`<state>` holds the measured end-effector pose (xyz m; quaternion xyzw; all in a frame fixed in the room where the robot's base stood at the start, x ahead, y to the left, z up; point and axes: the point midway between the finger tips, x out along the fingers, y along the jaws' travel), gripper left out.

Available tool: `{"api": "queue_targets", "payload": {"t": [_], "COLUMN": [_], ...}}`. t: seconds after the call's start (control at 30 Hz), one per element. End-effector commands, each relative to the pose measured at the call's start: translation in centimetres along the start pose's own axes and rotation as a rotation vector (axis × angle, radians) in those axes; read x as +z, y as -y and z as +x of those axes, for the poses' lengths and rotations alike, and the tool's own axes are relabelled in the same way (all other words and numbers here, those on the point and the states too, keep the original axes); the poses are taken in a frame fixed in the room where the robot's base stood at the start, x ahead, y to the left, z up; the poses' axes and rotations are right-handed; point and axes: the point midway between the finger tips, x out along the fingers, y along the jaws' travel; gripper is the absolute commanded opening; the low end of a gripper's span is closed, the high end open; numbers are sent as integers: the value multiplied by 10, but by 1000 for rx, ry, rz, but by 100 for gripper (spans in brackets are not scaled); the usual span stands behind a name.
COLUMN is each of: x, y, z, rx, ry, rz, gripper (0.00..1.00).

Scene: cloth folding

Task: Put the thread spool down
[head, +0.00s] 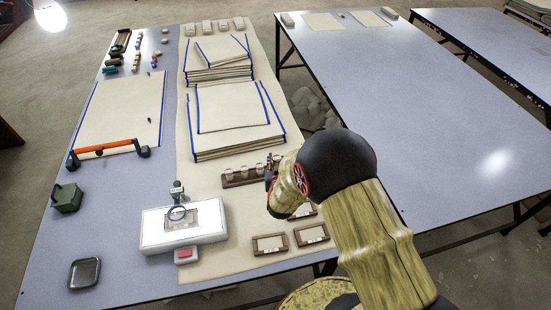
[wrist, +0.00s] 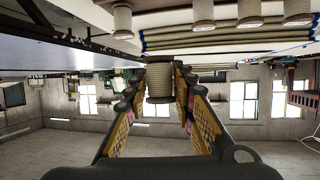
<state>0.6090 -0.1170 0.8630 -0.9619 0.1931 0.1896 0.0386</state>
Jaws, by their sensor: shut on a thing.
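In the wrist view, which looks upside down, a beige wound thread spool (wrist: 160,84) sits between the fingers of my gripper (wrist: 159,92). The fingers are shut on it. Several similar spools (wrist: 201,15) stand in a row beyond it, with a wider space between the two leftmost ones. In the head view, these stand on a dark wooden rack (head: 232,184) on the beige cloth. My gripper (head: 271,172) is at the rack's right end there, mostly hidden by my wrist. I cannot tell whether the held spool touches anything.
Folded cloth stacks with blue edges (head: 238,145) lie behind the rack. Small wooden frames (head: 270,244) lie in front. A white light box (head: 153,228) with a magnifier is front left. An orange-handled bar (head: 105,146), green box (head: 67,197) and dark tray (head: 84,273) lie left.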

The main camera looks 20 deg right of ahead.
Motion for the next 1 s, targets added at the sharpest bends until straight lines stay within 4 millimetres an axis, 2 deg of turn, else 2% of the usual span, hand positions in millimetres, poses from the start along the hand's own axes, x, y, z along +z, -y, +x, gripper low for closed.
{"api": "queue_targets", "payload": {"t": [0.03,0.2,0.4,0.6,0.83,1.0], "x": [0,0,0,1,1,-2], "y": [0,-3,-6,-6,-6,5], "z": [-15,-51,-78,-88,-89,-87], "rx": [-2,-2,0,-1,-3,-47], "ry": [4,3,3,3,3,5], "rz": [-3,-2,-1,-1,-3,-21], "gripper": [6,6,6,6,6,6]}}
